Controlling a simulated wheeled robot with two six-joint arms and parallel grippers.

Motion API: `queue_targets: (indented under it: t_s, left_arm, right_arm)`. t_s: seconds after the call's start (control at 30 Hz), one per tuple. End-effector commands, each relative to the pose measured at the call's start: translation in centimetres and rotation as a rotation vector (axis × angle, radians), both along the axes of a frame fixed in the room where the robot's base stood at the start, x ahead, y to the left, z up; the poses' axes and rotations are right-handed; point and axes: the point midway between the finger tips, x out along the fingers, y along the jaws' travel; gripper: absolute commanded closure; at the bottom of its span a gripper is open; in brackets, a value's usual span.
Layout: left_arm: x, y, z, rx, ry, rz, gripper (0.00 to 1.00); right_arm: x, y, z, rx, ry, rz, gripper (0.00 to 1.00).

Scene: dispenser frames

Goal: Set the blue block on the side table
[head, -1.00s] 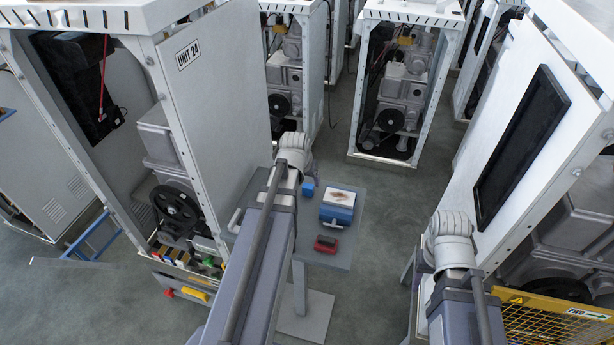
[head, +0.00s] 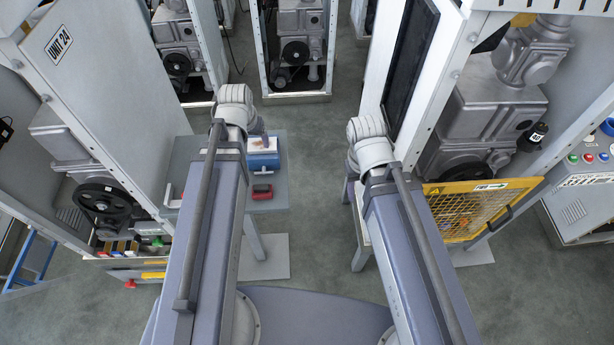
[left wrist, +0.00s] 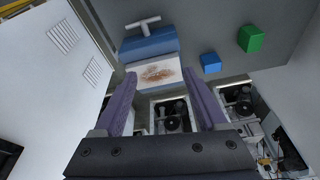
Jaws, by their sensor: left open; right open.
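The blue block (left wrist: 211,63) lies on a grey table top (left wrist: 190,22), between a green block (left wrist: 250,38) and a blue box (left wrist: 152,44) with a stained white top. The same table (head: 276,199) stands left of centre in the head view, where my left arm covers part of it and I cannot make out the blue block. My left gripper (left wrist: 160,80) is open and empty. Its fingers frame the box's white top in the picture, apart from the blue block. My right arm reaches forward in the head view, but its fingers are hidden.
A red object (head: 262,191) lies on the table near the blue box. The UNIT 24 cabinet (head: 85,75) stands close on the left. A yellow mesh guard (head: 470,210) and an open cabinet are on the right. Clear floor (head: 315,150) lies between my arms.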

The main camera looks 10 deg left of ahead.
Motion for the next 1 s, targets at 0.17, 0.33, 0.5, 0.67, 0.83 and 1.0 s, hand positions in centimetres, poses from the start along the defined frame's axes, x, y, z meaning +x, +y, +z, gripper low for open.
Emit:
queue_targets:
  t_s: [0.17,0.33,0.5,0.67,0.83,1.0]
  left_arm:
    - [-4.0,-10.2,-0.6,0.032,0.142,-0.188,0.26]
    - [-8.0,-16.0,-0.7,0.079,0.244,-0.311,0.26]
    - [-10.4,-18.6,-0.6,0.115,0.297,-0.372,0.26]
    - [-11.1,-19.2,-0.6,0.124,0.312,-0.387,0.26]
    - [-11.0,-19.1,-0.6,0.124,0.312,-0.386,0.26]
    - [-11.0,-19.1,-0.6,0.124,0.311,-0.386,0.26]
  right_arm:
    - [0.0,0.0,0.0,0.000,0.000,0.000,0.50]
    - [0.0,0.0,0.0,0.000,0.000,0.000,0.50]
    - [0.0,0.0,0.0,0.000,0.000,0.000,0.50]
    - [0.0,0.0,0.0,0.000,0.000,0.000,0.50]
    - [0.0,0.0,0.0,0.000,0.000,0.000,0.50]
    - [0.0,0.0,0.0,0.000,0.000,0.000,0.50]
